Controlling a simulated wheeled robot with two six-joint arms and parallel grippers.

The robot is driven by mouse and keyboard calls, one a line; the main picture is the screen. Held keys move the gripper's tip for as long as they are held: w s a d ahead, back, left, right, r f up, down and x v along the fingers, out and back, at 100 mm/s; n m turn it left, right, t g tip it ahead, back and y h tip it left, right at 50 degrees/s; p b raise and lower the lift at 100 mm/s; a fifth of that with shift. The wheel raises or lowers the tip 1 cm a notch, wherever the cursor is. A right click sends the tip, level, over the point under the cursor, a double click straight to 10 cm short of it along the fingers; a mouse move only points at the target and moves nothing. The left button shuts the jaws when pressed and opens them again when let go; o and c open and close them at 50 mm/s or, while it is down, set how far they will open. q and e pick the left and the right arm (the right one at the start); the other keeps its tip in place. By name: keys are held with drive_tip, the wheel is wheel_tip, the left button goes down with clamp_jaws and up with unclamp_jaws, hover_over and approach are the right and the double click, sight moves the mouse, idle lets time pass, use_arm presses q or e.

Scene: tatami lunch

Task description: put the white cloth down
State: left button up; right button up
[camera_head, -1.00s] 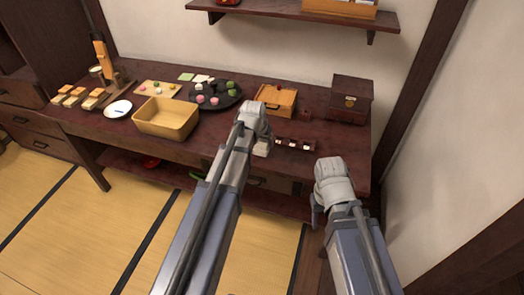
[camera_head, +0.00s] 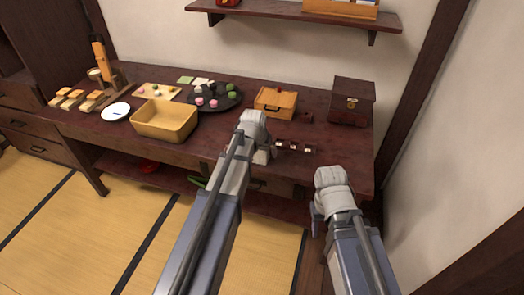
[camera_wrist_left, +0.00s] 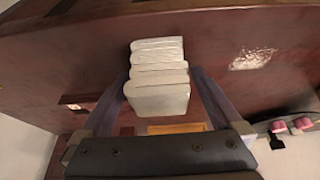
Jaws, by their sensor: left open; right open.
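The white cloth (camera_head: 262,156) is a small folded stack at the front of the dark wooden table, partly hidden by my left gripper (camera_head: 258,143) in the head view. In the left wrist view the cloth (camera_wrist_left: 158,75) shows as several pale folded layers between the two fingers. The left gripper is open around it, and the table surface lies close behind the cloth. Whether the cloth's underside touches the table is hard to tell. My right gripper (camera_head: 322,215) is in front of the table's right end, empty, its fingers mostly hidden.
The dark table (camera_head: 215,150) also holds a yellow basket (camera_head: 165,118), a white plate (camera_head: 115,112), a black tray with sweets (camera_head: 228,103), a bento box (camera_head: 276,101) and a dark chest (camera_head: 351,101). Small items in a row (camera_head: 292,147) sit just right of the cloth.

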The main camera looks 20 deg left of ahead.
use_arm(q)
drive_tip(key=p+v, duration=1.1)
drive_tip(key=v, duration=0.1)
drive_tip(key=s+d+m+g, duration=0.1)
drive_tip(key=s+d+g, duration=0.1)
drive_tip(key=s+d, duration=0.4)
drive_tip(key=s+d+f+m+g+y, duration=0.1)
drive_tip(key=s+d, duration=0.6)
drive_tip(key=s, duration=0.7)
drive_tip(key=shift+s+d+f+m+g+y, duration=0.15)
drive_tip(key=shift+s+d+m+g+y, duration=0.15)
drive_tip(key=shift+m+g, duration=0.55)
wheel_tip(320, 180, up, 2)
drive_tip(key=p, duration=0.2)
drive_tip(key=shift+p, duration=0.3)
